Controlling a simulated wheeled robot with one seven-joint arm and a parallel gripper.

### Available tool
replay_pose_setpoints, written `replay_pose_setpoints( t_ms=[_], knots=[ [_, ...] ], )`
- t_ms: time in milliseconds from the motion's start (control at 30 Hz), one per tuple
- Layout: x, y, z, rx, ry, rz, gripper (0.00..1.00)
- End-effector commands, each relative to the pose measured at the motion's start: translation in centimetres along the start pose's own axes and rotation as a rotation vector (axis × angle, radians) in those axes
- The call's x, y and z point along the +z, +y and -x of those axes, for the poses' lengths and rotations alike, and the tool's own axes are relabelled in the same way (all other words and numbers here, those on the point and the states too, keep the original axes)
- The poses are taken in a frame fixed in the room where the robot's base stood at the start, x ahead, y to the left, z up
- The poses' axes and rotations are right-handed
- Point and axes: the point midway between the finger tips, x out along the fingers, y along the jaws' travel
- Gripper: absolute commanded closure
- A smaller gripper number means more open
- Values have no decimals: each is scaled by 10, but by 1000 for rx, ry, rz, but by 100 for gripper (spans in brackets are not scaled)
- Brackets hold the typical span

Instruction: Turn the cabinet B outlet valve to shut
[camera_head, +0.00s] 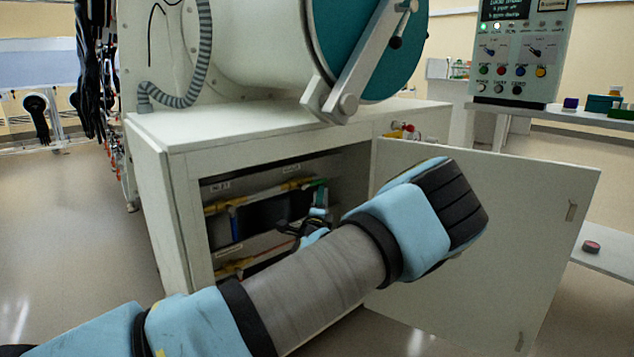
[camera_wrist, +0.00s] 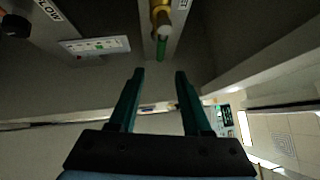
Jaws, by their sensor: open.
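A brass valve fitting (camera_wrist: 160,15) with a green handle (camera_wrist: 161,47) is at the top of the wrist view, on a pale panel. The handle points down the picture, just beyond and between my fingertips. My gripper (camera_wrist: 158,74) is open, with nothing between its two dark green fingers. In the head view, my gripper (camera_head: 296,229) reaches into the open cabinet (camera_head: 183,205), and my forearm hides part of it. A green part (camera_head: 321,194) shows close to it on the upper pipe run (camera_head: 270,193). I cannot read which label marks cabinet B.
The cabinet door (camera_head: 490,235) stands open to the right of my arm. A lower pipe run (camera_head: 237,266) lies inside. A drum with a teal lid (camera_head: 350,45) and a grey hose (camera_head: 190,90) sit above. A control box (camera_head: 520,55) is at right. Floor is clear at left.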

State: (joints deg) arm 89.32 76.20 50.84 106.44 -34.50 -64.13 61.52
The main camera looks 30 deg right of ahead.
Motion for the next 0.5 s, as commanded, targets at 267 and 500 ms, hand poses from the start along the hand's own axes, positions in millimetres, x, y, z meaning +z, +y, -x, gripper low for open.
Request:
replay_pose_setpoints(
  t_ms=[267,500],
  knots=[
    [0,0,-37,-3,0,1,52],
    [0,1,-81,-1,0,1,52]
  ],
)
